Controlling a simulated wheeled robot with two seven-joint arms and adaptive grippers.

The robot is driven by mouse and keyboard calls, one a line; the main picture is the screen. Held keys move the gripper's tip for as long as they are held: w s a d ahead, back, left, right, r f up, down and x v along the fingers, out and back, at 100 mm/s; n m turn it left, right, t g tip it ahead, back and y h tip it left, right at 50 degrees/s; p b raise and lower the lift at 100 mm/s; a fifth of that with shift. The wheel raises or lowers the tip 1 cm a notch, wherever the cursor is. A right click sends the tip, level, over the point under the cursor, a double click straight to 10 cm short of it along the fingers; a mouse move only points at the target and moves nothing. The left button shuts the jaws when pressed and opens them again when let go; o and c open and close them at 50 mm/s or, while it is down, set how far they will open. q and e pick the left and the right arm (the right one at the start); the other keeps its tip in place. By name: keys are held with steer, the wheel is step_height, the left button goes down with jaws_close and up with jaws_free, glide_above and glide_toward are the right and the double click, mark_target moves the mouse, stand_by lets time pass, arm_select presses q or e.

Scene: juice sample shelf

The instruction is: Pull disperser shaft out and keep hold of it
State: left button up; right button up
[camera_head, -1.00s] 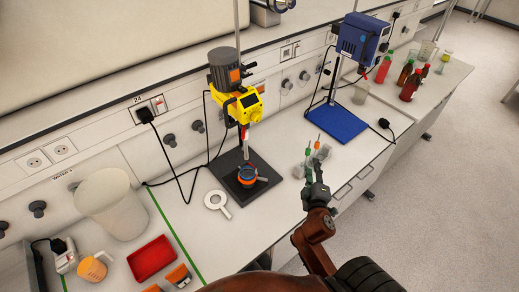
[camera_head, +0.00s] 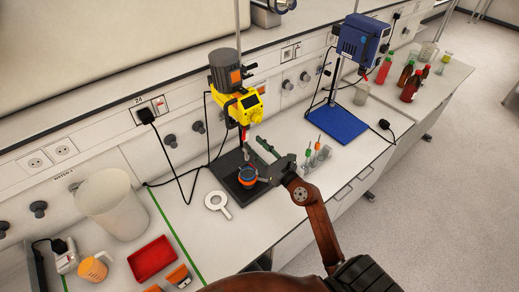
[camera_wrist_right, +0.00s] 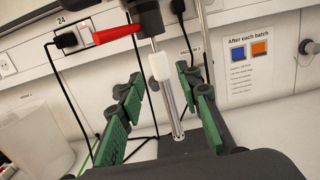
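The disperser (camera_head: 236,92) has a grey motor and a yellow body on a post above a black base. In the right wrist view its shaft (camera_wrist_right: 174,98) hangs down, a thin metal rod with a white collar and a slotted lower end. A red lever (camera_wrist_right: 118,35) sticks out near its top. My right gripper (camera_head: 255,150) is at the disperser, above the base. It is open, with green finger pads on both sides of the shaft and gaps visible between. In the head view the gripper partly hides the shaft. My left gripper is not in view.
A rack with coloured-cap tubes (camera_head: 318,153) stands to the right, near my right forearm. A blue stand device (camera_head: 338,124) is behind it.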

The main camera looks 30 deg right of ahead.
mark_target(248, 138)
steer(key=shift+w+a+r+p, duration=0.1)
steer(key=shift+w+r+p, duration=0.1)
steer(key=shift+w, duration=1.4)
steer(key=shift+w+a+r+p, duration=0.1)
steer(key=shift+w+p, duration=0.05)
steer(key=shift+w, duration=1.45)
jaws_close()
